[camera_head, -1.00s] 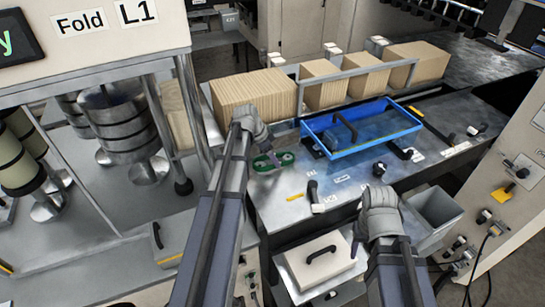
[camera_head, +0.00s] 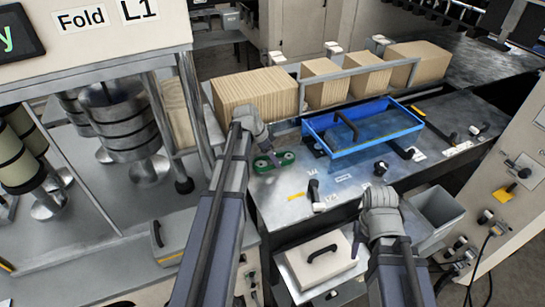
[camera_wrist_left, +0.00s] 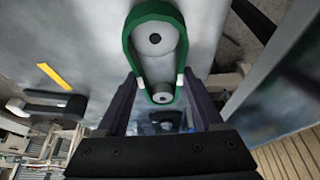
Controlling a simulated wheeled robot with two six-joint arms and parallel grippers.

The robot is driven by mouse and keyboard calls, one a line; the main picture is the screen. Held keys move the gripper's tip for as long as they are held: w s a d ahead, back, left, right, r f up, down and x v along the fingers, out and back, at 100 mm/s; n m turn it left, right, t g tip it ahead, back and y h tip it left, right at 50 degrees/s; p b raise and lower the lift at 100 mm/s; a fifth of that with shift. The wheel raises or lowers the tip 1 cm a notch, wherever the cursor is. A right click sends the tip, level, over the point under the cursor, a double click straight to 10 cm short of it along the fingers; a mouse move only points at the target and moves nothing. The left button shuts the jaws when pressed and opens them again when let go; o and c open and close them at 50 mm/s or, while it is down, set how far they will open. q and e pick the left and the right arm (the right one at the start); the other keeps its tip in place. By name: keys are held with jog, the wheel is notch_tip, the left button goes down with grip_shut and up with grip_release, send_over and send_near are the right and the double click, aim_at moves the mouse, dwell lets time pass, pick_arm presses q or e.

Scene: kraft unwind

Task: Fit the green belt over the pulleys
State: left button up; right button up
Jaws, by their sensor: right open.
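The green belt (camera_wrist_left: 128,43) forms a loop in the left wrist view, around a large round pulley (camera_wrist_left: 155,32) and a smaller pulley (camera_wrist_left: 162,92). I cannot tell how deep it sits on either. In the head view the belt (camera_head: 283,157) shows small on the grey metal table. My left gripper (camera_wrist_left: 160,82) has its pale fingertips against the two sides of the belt, close to the small pulley. My right gripper (camera_head: 381,192) is open and empty near the table's front edge, apart from the belt; its fingertips are hard to see.
A blue tray (camera_head: 361,153) with a black handle lies right of the belt. Kraft paper blocks (camera_head: 255,91) stand behind a metal rail. Black handles and knobs (camera_head: 380,168) stick up from the table. A grey bin (camera_head: 437,212) stands at the right. A yellow strip (camera_wrist_left: 54,75) lies beside the belt.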

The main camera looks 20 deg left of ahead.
pick_arm(q)
jog(key=o, duration=0.5)
jog(key=shift+c, duration=0.2)
jog(key=p+v, duration=0.7)
jog(key=v, duration=0.1)
jog(key=shift+f, duration=0.1)
dwell(0.6)
